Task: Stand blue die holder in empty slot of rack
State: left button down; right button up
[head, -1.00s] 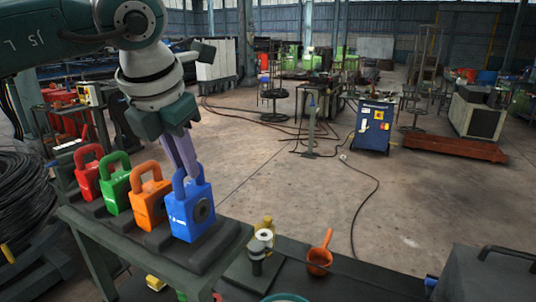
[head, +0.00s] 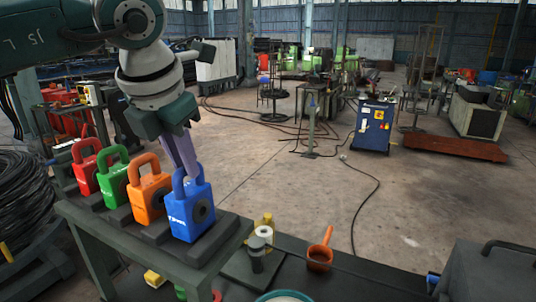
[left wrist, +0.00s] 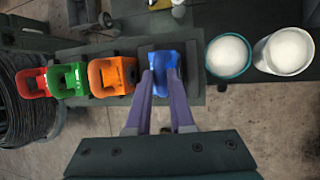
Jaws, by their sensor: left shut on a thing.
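The blue die holder (head: 191,211) stands upright at the right end of the row on the dark rack (head: 222,245). It also shows in the left wrist view (left wrist: 165,62). My left gripper (head: 190,176) comes down from above and is shut on the blue holder's handle. In the left wrist view its two purple fingers (left wrist: 160,88) reach either side of the handle. The orange (head: 148,194), green (head: 114,185) and red (head: 86,168) die holders stand in line to the left. Whether the blue holder's base is fully seated cannot be told. My right gripper is not in view.
A dark bench right of the rack carries an orange ladle (head: 321,256), a yellow bottle (head: 266,224) and a small white-topped roll (head: 263,233). Two white-filled containers (left wrist: 229,55) show right of the rack in the wrist view. A wire coil (head: 28,200) lies far left.

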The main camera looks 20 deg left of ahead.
pick_arm(q)
jog(key=shift+w+f, duration=0.1)
jog(key=c, duration=0.8)
grip_release()
jog(key=shift+o, duration=0.9)
jog(key=shift+f, duration=0.2)
jog(key=o, duration=0.4)
jog(key=shift+r, duration=0.1)
jog(key=shift+r+p, duration=1.45)
jog(key=shift+r, duration=1.6)
